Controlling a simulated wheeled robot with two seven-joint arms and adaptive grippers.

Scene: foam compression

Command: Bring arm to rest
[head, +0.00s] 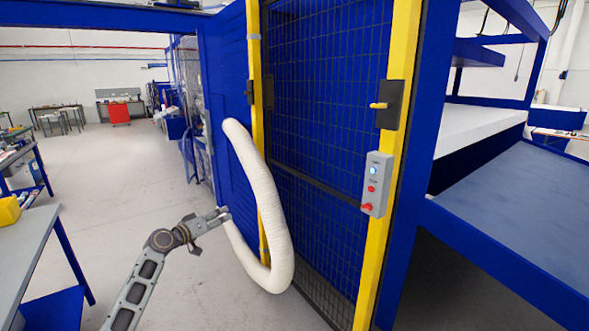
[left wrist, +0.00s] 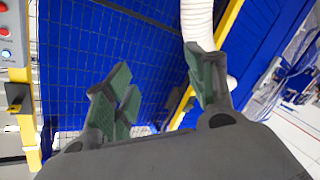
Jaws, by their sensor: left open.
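My left arm comes in from the lower left of the head view. Its gripper (head: 212,228) is in front of the blue machine enclosure, beside the white corrugated hose (head: 262,190) in the picture. In the left wrist view the gripper (left wrist: 160,82) has its green-padded fingers spread apart, with nothing between them. The hose (left wrist: 197,22) shows behind the right-hand finger there. I cannot tell for sure whether the gripper touches the hose; no grip on it shows. My right gripper is in neither view.
The blue mesh door (head: 325,110) has yellow posts and a grey control box (head: 376,183) with a lit button and red buttons. A blue-framed table (head: 520,200) stands at right. A grey workbench (head: 25,245) is at left. The floor (head: 110,185) between is open.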

